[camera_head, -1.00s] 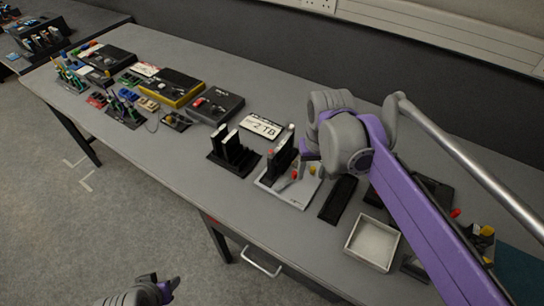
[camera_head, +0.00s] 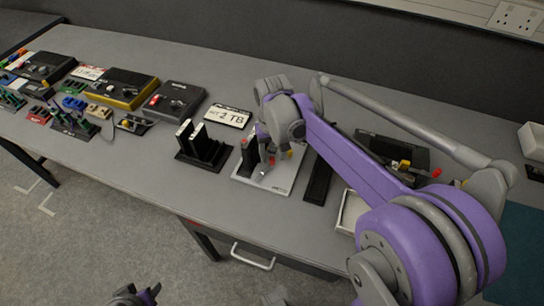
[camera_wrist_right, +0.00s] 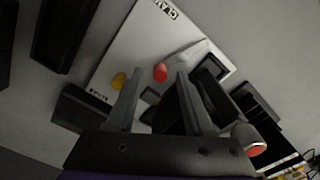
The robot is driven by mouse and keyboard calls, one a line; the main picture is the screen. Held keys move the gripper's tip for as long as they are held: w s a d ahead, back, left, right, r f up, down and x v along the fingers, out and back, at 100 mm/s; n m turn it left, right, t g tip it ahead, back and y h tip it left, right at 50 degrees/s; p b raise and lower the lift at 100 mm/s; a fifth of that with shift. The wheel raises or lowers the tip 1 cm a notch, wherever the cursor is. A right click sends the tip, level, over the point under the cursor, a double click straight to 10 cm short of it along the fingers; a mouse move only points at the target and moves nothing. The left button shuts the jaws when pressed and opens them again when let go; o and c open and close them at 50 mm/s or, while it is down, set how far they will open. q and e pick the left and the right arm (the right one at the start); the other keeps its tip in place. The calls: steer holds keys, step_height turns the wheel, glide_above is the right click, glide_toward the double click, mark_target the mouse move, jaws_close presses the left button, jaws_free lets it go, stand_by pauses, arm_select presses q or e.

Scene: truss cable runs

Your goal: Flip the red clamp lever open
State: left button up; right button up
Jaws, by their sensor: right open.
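A pale clamp plate (camera_head: 284,182) lies on the table with a red lever knob (camera_head: 272,160) and a yellow knob (camera_head: 290,154) on it. In the right wrist view the red knob (camera_wrist_right: 160,72) shows between the fingertips, beyond them as far as I can see; contact cannot be told. The yellow knob (camera_wrist_right: 118,80) is left of the fingers. My right gripper (camera_wrist_right: 159,76) is open and empty above the plate. In the head view its wrist partly hides the plate. My left gripper (camera_head: 136,296) is at the bottom edge, away from the table; its jaws are unclear.
A black upright block stands on the plate, and a black slotted stand (camera_head: 203,150) is to its left. A dark strip (camera_head: 318,180) and a pale tray (camera_head: 347,211) are to the right. A "2 TB" label card (camera_head: 228,117) lies behind. Bare table lies in front.

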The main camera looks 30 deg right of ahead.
steer(key=shift+f, duration=0.55)
jaws_close()
steer(key=shift+w+a+n+p, duration=0.15)
steer(key=shift+w+n+p, duration=0.2)
steer(key=shift+n, duration=0.85)
